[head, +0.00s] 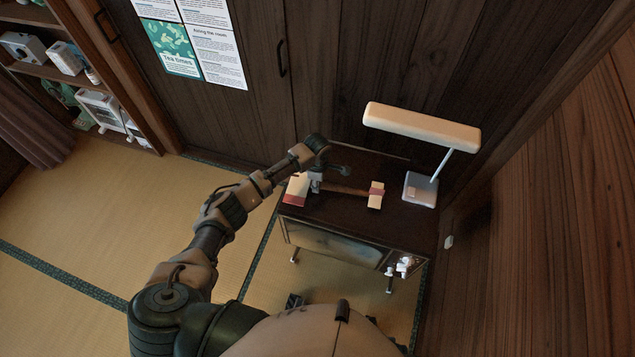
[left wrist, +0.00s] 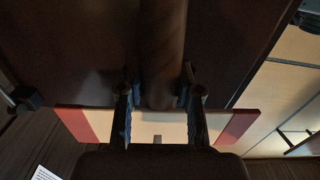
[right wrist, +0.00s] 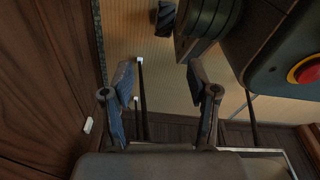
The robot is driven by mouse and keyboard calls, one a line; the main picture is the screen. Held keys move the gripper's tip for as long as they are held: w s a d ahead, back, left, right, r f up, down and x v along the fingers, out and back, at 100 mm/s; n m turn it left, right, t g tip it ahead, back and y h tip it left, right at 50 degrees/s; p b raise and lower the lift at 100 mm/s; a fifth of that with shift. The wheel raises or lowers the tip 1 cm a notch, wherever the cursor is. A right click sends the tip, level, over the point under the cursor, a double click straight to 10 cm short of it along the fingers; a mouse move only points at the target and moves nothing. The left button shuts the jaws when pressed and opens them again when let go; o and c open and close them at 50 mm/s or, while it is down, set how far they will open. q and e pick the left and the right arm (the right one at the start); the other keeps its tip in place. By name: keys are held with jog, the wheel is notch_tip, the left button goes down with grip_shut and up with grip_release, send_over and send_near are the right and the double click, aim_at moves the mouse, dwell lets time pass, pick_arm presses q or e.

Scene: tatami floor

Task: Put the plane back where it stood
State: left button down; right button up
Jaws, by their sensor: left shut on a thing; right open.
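The plane is a wooden toy with a brown round body (head: 345,190), a cream wing with red tips (head: 296,190) and a small cream and red tail (head: 376,195). It is at the dark desk top (head: 400,225); I cannot tell whether it rests there or is just above. My left gripper (head: 315,180) is shut on the body near the wing. In the left wrist view, the fingers (left wrist: 158,90) lie on both sides of the brown body (left wrist: 163,45), with the wing (left wrist: 85,122) across below. My right gripper (right wrist: 161,70) is open and empty in the right wrist view.
A desk lamp with a cream head (head: 420,127) and grey base (head: 420,189) stands right of the plane. Wooden walls are close behind and right of the desk. Shelves (head: 75,75) with goods stand at the far left. Open tatami (head: 90,220) lies left of the desk.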

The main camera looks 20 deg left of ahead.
pick_arm(q)
jog(key=c, duration=0.8)
grip_release()
jog(key=shift+d, duration=0.1)
pick_arm(e)
jog(key=shift+f, duration=0.1)
pick_arm(q)
jog(key=shift+r, duration=0.35)
notch_tip(320, 180, up, 11)
jog(key=shift+r+p, duration=0.2)
jog(key=shift+p, duration=0.95)
pick_arm(e)
jog(key=s, duration=0.1)
jog(key=s+f, duration=0.1)
jog(key=s, duration=0.1)
jog(key=s+d+f, duration=0.1)
jog(key=s, duration=0.1)
jog(key=shift+s, duration=0.25)
jog(key=shift+d, duration=0.1)
